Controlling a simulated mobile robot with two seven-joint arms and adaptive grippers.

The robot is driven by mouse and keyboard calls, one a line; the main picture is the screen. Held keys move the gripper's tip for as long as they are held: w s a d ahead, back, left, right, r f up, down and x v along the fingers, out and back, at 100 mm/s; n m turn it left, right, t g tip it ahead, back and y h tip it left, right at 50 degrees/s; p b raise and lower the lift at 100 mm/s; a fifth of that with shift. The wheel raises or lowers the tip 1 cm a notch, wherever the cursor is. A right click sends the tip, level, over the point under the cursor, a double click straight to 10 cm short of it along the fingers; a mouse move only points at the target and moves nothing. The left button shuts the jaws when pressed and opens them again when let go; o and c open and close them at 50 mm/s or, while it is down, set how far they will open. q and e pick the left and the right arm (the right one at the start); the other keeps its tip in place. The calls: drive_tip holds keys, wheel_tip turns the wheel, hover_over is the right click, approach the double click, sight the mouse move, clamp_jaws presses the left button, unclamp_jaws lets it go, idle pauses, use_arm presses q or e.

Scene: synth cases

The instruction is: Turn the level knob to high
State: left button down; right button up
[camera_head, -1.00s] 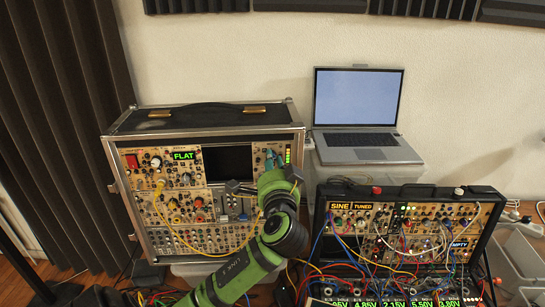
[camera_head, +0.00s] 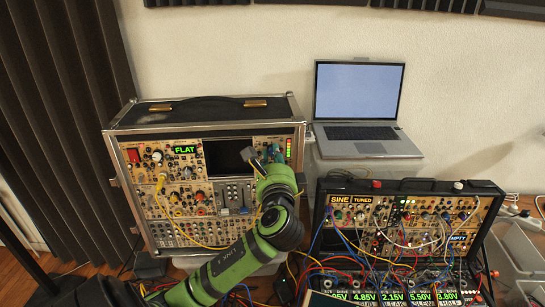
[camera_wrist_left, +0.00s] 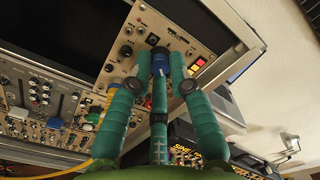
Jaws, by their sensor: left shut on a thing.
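The level knob (camera_wrist_left: 159,60) is blue and sits on a beige panel (camera_wrist_left: 122,62) in the left wrist view. My left gripper (camera_wrist_left: 159,72) has teal fingers closed around it, and they cover much of the knob. Its pointer and the label around it cannot be read. In the head view my left gripper (camera_head: 272,153) is at the upper right of the large synth case (camera_head: 122,215); the knob is hidden behind it there. Beside the knob a level meter (camera_wrist_left: 197,66) shows red, orange and yellow segments; its column also shows in the head view (camera_head: 288,149). My right gripper is not in view.
A dark screen (camera_head: 227,158) is left of the gripper. Sliders (camera_head: 234,211) and yellow patch cables lie below it. A second synth case (camera_head: 490,213) with many cables stands at the right, in front of an open laptop (camera_head: 359,95).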

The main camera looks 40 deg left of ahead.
use_arm(q)
drive_tip(key=shift+r+m, duration=0.15)
drive_tip(key=shift+m, duration=0.35)
drive_tip(key=c, duration=1.1)
unclamp_jaws()
drive_tip(key=shift+c, duration=0.2)
drive_tip(key=shift+w, duration=0.15)
drive_tip(key=shift+f, duration=0.2)
drive_tip(key=v, duration=1.2)
drive_tip(key=shift+d+r, duration=0.1)
